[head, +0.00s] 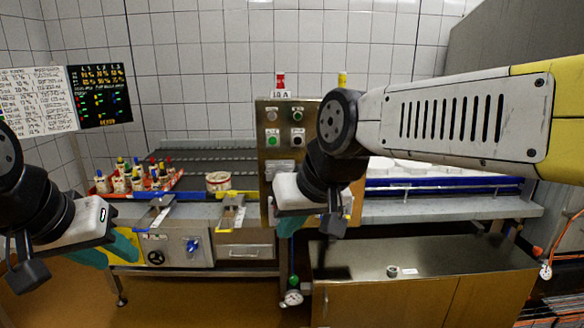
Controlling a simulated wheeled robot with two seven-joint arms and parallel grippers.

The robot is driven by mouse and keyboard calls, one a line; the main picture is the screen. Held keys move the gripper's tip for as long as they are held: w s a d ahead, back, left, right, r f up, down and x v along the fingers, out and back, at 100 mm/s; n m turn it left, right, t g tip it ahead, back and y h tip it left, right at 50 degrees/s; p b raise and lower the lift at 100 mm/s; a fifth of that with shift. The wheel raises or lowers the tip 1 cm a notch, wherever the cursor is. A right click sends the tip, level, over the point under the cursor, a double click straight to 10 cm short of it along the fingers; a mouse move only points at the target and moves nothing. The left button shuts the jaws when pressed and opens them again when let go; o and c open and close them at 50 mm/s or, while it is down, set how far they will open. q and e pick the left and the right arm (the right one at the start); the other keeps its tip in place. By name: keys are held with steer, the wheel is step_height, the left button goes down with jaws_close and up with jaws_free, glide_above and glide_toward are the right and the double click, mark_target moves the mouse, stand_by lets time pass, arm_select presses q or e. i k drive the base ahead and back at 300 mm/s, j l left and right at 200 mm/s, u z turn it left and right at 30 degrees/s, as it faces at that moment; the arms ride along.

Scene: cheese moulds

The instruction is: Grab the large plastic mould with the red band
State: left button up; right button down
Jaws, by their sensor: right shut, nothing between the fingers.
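A white tub with a reddish band (218,181) stands on the metal conveyor, left of the control panel; it looks like the mould with the red band. My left gripper (107,252) is at the lower left, in front of and below the conveyor. Its two teal fingers show apart, with nothing seen between them. My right gripper (290,226) hangs in front of the control panel, to the right of the tub. It is shut and empty, with only a little of its teal fingers showing. Neither gripper touches the tub.
Several small bottles (137,180) stand in a red-edged tray left of the tub. The control panel (276,125) rises right of it. White round pieces (411,166) lie on the right-hand table behind a blue rail. A small ring (392,270) sits on the low cabinet (440,265).

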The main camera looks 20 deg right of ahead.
mark_target(218, 185)
steer(key=i+j+z, duration=0.2)
steer(key=i+j, duration=0.95)
steer(key=i, duration=0.2)
steer(key=i+j+z, duration=0.25)
steer(key=i+j, duration=1.05)
steer(key=j, duration=0.15)
